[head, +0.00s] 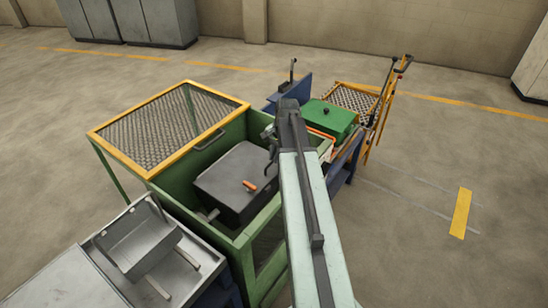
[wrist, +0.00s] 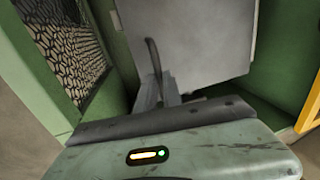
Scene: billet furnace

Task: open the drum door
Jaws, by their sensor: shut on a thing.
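A dark grey box-like drum (head: 238,178) sits inside a green open-topped cabinet (head: 250,240). My gripper (head: 270,152) reaches down at the drum's right edge. I cannot tell whether the door has swung at all.
A yellow-framed mesh guard (head: 165,125) stands over the cabinet's left part. A metal tray (head: 140,245) is at front left. A green lidded box (head: 328,118) and a yellow-railed rack (head: 355,97) stand behind right. Floor at right is clear.

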